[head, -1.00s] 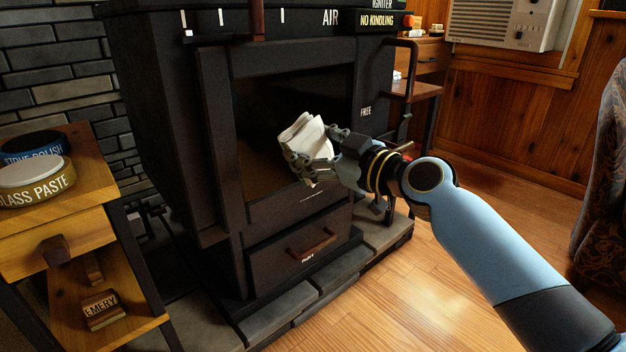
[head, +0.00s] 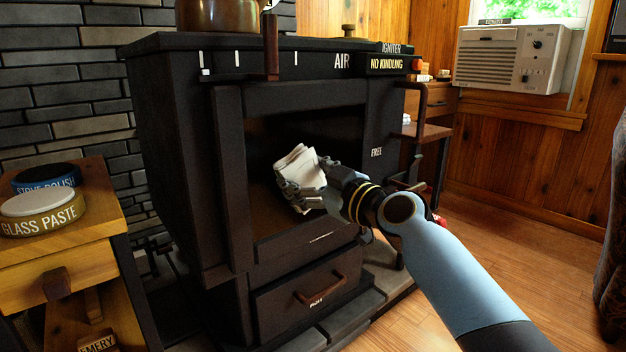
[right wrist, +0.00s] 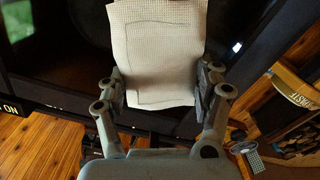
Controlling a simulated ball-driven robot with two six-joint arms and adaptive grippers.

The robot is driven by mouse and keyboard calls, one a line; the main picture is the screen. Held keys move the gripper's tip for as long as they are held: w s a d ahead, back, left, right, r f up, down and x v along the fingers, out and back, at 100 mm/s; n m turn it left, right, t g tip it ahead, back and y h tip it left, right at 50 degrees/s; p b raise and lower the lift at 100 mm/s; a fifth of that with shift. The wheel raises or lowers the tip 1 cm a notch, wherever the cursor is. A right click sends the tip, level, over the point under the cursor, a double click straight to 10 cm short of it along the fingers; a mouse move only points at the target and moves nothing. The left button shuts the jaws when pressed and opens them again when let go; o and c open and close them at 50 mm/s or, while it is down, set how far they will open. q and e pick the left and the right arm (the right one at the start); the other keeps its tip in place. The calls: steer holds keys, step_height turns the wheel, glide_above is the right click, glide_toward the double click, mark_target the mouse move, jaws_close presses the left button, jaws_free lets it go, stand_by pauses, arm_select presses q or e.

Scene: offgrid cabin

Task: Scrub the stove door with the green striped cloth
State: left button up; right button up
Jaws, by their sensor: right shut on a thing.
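My right gripper (head: 306,180) is shut on a folded whitish cloth (head: 298,163), held in front of the dark stove door (head: 230,150). In the right wrist view the cloth (right wrist: 158,50) sits between both fingers, with a waffle weave and a thin dark outline. I see no green stripes on it. The door has a heavy black frame around a large dark pane or opening; I cannot tell which. I cannot tell whether the cloth touches the door. My left gripper is not in view.
A drawer with a handle (head: 321,290) is low on the stove. A copper-coloured pot (head: 216,15) stands on top. At left, a wooden stand (head: 100,218) holds tins of glass paste (head: 42,213) and stove polish (head: 47,178). Wooden floor (head: 480,240) is clear at right.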

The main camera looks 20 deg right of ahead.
steer(key=shift+b+x, duration=0.35)
steer(key=shift+x, duration=0.65)
stand_by(0.6)
steer(key=shift+d, duration=0.15)
